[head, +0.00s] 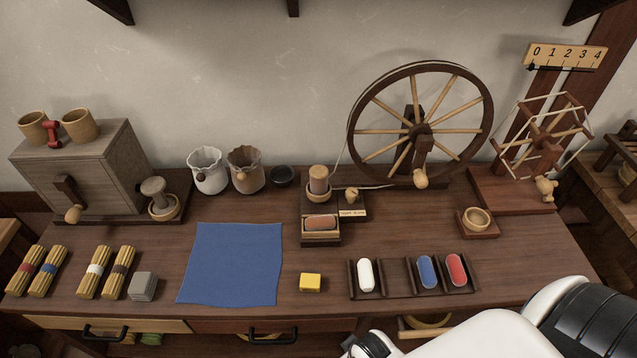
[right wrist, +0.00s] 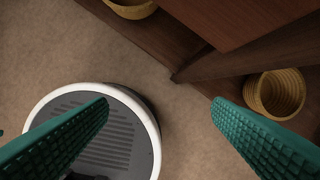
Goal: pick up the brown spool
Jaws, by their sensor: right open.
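A brown spool (head: 320,223) lies on its side in a small wooden holder (head: 321,239) at the front of the spinning wheel. My right gripper (right wrist: 160,104) shows in the right wrist view with its two green ridged fingers wide apart and nothing between them. It points down at the floor, away from the spool. In the head view my right arm comes in at the lower right, and its fingers are not visible there. My left gripper is in neither view.
A rack (head: 396,294) holds white (head: 365,275), blue (head: 427,271) and red (head: 456,269) spools. A yellow block (head: 310,282) and blue cloth (head: 232,262) lie nearby. The spinning wheel (head: 421,130) stands behind. Baskets (right wrist: 274,93) sit under the table.

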